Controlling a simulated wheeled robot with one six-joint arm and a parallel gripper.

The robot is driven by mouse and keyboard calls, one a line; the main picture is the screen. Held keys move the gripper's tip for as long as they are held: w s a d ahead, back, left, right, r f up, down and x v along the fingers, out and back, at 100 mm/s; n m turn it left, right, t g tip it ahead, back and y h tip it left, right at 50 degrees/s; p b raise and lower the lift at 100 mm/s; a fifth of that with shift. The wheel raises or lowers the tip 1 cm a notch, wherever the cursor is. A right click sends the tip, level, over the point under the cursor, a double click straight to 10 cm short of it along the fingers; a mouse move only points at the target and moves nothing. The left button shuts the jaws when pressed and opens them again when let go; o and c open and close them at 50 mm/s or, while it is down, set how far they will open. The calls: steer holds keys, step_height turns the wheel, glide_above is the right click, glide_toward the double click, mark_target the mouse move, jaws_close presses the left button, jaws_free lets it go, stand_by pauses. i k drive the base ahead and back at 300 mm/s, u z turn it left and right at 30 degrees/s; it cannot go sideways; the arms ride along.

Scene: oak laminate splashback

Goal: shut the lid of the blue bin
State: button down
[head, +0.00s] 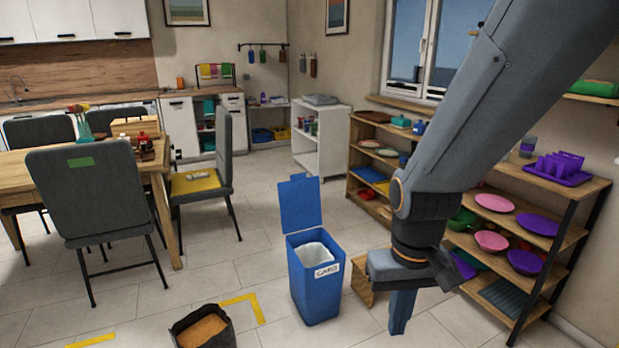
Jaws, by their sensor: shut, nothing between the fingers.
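The blue bin (316,290) stands upright on the tiled floor near the middle of the head view. It has a white liner inside and a white label on its front. Its blue lid (300,203) is open and stands up at the back edge of the bin. My gripper (398,326) points down to the right of the bin, apart from it in the picture. Its fingers are shut and hold nothing.
A wooden shelf (540,262) with bowls and plates stands at the right, behind my arm. A small wooden object (362,281) is partly hidden by my gripper. A dark container (203,327) sits front left of the bin. A grey chair (95,195) and table stand left.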

mark_target(300, 200)
steer(key=z, duration=0.6)
steer(key=i, duration=0.8)
steer(key=z, duration=0.75)
steer(key=i, duration=1.85)
steer(key=u, duration=1.05)
steer(key=i, duration=0.4)
steer(key=u, duration=0.35)
